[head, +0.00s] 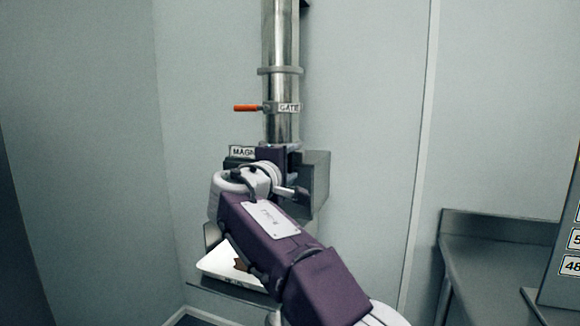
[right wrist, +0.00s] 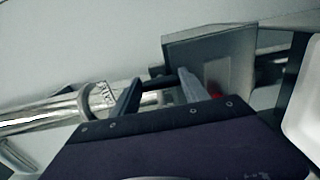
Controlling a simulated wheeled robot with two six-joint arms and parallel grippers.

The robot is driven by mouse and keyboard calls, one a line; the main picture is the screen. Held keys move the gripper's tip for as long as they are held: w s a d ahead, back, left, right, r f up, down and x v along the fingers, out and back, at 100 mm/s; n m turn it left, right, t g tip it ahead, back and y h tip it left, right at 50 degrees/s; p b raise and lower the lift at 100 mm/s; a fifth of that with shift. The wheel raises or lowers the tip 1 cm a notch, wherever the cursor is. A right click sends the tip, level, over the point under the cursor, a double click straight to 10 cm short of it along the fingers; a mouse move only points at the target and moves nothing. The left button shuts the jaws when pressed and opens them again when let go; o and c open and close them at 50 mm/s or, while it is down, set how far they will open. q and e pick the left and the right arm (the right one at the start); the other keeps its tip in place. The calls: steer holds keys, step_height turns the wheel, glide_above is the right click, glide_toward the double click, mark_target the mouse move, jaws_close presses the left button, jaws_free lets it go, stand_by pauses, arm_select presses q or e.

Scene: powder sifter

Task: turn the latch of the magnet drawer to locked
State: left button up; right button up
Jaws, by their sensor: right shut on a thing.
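The magnet drawer's grey metal housing (head: 318,178) sits on the steel pipe behind my right arm, beside a label reading "MAGN" (head: 242,152). The housing also shows in the right wrist view (right wrist: 225,52). My right gripper (right wrist: 158,88) is at the near side of the housing, its two dark fingers some way apart with a dark part (right wrist: 158,72) at their tips, which I take to be the latch. In the head view my arm and gripper hide the latch and most of the drawer front. The latch's angle cannot be made out. My left gripper is not in view.
Above the drawer, an orange-handled lever (head: 246,108) sticks out left beside a "GATE" label (head: 289,107). A white tray (head: 218,262) with brown matter lies below my arm. A metal counter (head: 500,228) stands at the right. The wall is close behind the pipe.

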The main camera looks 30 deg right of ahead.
steer(key=shift+f, duration=0.1)
steer(key=o, duration=1.4)
steer(key=v, duration=0.9)
steer(key=shift+a, duration=0.1)
